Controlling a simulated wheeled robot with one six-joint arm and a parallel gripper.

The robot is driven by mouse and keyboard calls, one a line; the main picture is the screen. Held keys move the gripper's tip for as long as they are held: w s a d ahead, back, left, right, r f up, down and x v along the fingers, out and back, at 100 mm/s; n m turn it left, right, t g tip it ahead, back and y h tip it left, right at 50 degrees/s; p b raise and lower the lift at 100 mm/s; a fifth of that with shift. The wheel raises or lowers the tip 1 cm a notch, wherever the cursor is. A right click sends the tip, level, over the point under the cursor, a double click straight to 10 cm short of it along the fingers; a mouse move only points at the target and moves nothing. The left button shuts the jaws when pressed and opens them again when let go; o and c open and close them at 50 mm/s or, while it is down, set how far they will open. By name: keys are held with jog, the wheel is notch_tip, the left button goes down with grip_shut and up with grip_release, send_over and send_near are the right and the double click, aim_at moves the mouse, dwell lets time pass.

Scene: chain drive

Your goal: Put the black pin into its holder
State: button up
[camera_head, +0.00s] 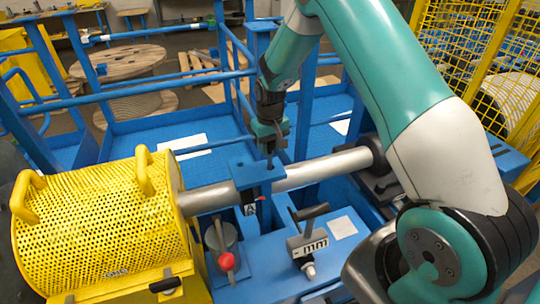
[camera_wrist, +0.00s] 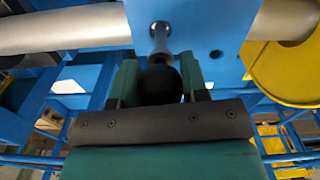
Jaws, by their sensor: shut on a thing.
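The black pin has a round black head (camera_wrist: 160,84) and a grey metal shank (camera_wrist: 160,42). In the head view its narrow lower end (camera_head: 269,160) points down at the blue block. My gripper (camera_wrist: 160,80) is shut on the pin's black head, with a green finger on each side. My gripper (camera_head: 268,134) also shows in the head view, above the blue block. The blue block (camera_head: 246,176) sits around the grey shaft and looks like the holder. In the wrist view the block (camera_wrist: 195,20) has a small hole beside the shank. I cannot tell whether the tip is in a hole.
The grey shaft (camera_head: 318,170) runs from a yellow perforated drum guard (camera_head: 100,222) to a dark bearing on the right. A red-knobbed part (camera_head: 226,262) and a T-handled gauge marked mm (camera_head: 308,240) stand on the blue frame below. Blue rails (camera_head: 130,92) lie behind.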

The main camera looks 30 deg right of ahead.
aim_at(270, 152)
jog(key=shift+f+p, duration=0.55)
jog(key=shift+f, duration=2.05)
jog(key=shift+f, duration=0.1)
jog(key=o, duration=1)
notch_tip(270, 152, up, 11)
jog(key=b, duration=0.4)
jog(key=shift+r, duration=0.2)
jog(key=s+a+r+n+y, duration=0.3)
jog(key=s+a+r+n, duration=0.2)
jog(key=s+a+r, duration=1)
jog(key=s+a+n+y, duration=0.1)
jog(key=s+a, duration=0.3)
jog(key=s, duration=1.1)
jog(key=shift+s+r+n, duration=0.2)
jog(key=shift+s+n, duration=0.05)
jog(key=shift+n, duration=0.65)
